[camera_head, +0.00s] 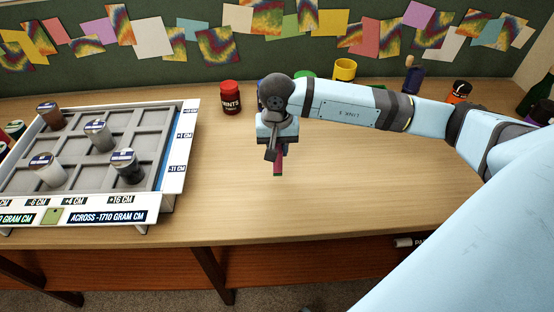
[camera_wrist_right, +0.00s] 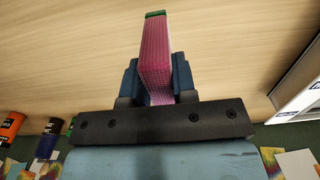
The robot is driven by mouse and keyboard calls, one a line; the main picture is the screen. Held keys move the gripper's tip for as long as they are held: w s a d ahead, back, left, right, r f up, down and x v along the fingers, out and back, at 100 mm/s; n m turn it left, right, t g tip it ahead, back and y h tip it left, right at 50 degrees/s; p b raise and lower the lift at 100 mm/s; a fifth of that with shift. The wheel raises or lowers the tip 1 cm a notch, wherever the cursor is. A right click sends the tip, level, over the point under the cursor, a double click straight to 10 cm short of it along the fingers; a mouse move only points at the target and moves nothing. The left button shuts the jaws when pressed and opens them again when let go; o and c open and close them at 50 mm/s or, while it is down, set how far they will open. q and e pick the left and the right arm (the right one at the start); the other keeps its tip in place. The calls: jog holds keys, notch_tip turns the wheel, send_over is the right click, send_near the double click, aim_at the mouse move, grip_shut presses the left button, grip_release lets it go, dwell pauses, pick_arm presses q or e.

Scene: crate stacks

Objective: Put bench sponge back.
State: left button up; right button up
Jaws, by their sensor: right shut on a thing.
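A pink sponge with a green end (camera_wrist_right: 155,55) is held between the fingers of my right gripper (camera_wrist_right: 158,82) in the right wrist view. In the head view the same sponge (camera_head: 279,166) shows as a thin dark-pink strip under my right gripper (camera_head: 275,152), above the middle of the bench (camera_head: 330,190). The arm hides part of the back of the bench. I cannot tell how high the sponge is above the bench. My left gripper is not in view.
A grid tray (camera_head: 170,150) with several capped cylinders stands at the left. A red jar (camera_head: 230,97), a yellow cup (camera_head: 345,69) and an orange container (camera_head: 459,91) stand along the back. The bench's middle and front are clear. A pinboard (camera_head: 140,70) rises behind.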

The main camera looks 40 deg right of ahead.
aim_at(277, 161)
notch_tip(277, 161, down, 5)
jog(key=shift+r, duration=0.1)
jog(key=o, duration=0.5)
jog(key=shift+f+b, duration=0.2)
jog(key=shift+b, duration=0.1)
jog(key=shift+c, duration=0.2)
jog(key=o, duration=0.3)
jog(key=shift+o, duration=0.7)
